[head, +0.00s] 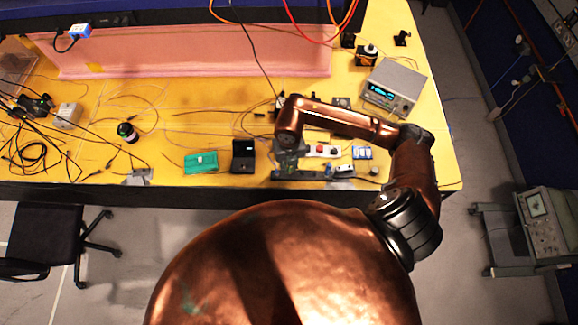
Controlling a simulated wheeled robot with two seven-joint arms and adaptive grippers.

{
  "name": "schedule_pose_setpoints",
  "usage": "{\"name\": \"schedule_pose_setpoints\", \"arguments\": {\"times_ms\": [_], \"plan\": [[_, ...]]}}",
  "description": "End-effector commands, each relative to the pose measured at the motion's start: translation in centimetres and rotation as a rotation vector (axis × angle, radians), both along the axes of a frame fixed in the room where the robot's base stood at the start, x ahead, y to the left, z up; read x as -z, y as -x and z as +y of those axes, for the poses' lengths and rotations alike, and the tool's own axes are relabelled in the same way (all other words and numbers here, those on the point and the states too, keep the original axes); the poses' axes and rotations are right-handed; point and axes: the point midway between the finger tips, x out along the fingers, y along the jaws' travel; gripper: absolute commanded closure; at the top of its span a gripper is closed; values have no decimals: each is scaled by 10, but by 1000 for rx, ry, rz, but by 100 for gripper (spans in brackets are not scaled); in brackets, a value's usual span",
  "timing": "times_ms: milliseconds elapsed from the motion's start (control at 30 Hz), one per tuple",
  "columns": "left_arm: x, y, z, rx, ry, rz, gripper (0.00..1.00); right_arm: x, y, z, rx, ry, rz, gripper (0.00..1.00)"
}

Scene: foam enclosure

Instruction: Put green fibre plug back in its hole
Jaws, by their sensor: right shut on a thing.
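My right arm reaches in from the right, over the yellow bench. My right gripper (287,160) points down near the front edge, just right of an open black case (243,157). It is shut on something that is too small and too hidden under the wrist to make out. A dark low fixture (290,175) lies at and below the fingertips; I cannot tell whether they touch it. The green fibre plug and its hole cannot be picked out here. My left gripper is not in view.
The yellow bench (215,110) carries loose thin cables. A green box (200,163) lies left of the black case. A white-and-red part (322,151) and a blue-and-white box (362,153) lie right of the gripper. A grey instrument (395,85) and pink foam wall (190,50) stand behind.

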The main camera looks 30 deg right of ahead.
Motion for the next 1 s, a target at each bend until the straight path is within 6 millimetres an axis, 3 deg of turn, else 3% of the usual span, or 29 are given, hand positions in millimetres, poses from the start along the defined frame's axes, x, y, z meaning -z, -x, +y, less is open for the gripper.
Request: {"name": "schedule_pose_setpoints", "arguments": {"times_ms": [1000], "plan": [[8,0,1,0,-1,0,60,9,0,0,0,0,0,100]]}}
